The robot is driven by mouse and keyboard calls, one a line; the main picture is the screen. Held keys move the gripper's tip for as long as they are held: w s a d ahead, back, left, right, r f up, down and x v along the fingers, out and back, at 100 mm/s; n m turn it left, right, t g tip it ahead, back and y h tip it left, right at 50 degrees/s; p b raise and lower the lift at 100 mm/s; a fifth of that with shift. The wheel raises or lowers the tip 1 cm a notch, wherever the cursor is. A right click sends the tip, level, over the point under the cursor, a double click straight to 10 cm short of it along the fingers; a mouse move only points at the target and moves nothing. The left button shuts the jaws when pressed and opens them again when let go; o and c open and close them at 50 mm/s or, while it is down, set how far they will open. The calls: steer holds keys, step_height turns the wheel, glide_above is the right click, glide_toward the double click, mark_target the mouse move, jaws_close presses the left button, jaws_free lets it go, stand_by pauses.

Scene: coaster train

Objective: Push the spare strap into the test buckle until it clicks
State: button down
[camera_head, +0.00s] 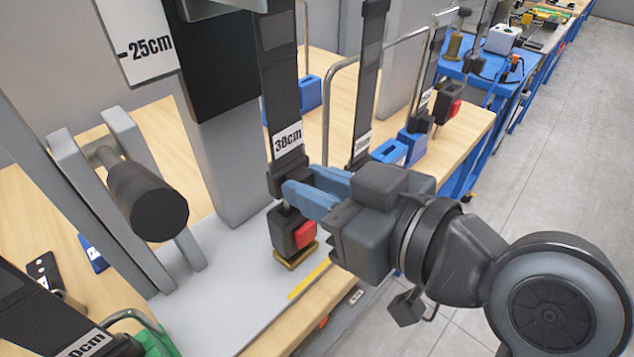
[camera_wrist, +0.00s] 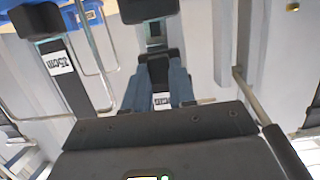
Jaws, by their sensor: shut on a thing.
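A black strap (camera_head: 281,90) with a white centimetre label hangs down to a black end block (camera_head: 275,180). My gripper (camera_head: 288,190) is shut on this end block, with its blue-grey fingers coming from the right. Directly below is a black buckle (camera_head: 285,232) with a red button (camera_head: 305,235), upright on a yellowish base. A short narrow piece shows between block and buckle; how far it sits inside the buckle I cannot tell. In the wrist view the fingers (camera_wrist: 158,92) close around the dark block (camera_wrist: 158,70).
A grey plate (camera_head: 225,262) lies under the buckle. A dark cylinder (camera_head: 148,200) on a grey frame stands at the left. Behind are more hanging straps (camera_head: 368,80), a curved metal rail (camera_head: 327,110), blue blocks (camera_head: 390,152) and another red-button buckle (camera_head: 447,103). Floor is free at the right.

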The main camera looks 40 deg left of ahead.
steer(key=shift+f+b, duration=1.2)
steer(key=shift+f, duration=0.4)
steer(key=c, duration=0.8)
jaws_free()
steer(key=shift+c, duration=0.2)
steer(key=v, duration=0.7)
steer(key=shift+d+r+b, duration=0.15)
steer(key=shift+d+b, duration=0.2)
steer(key=shift+s, duration=0.1)
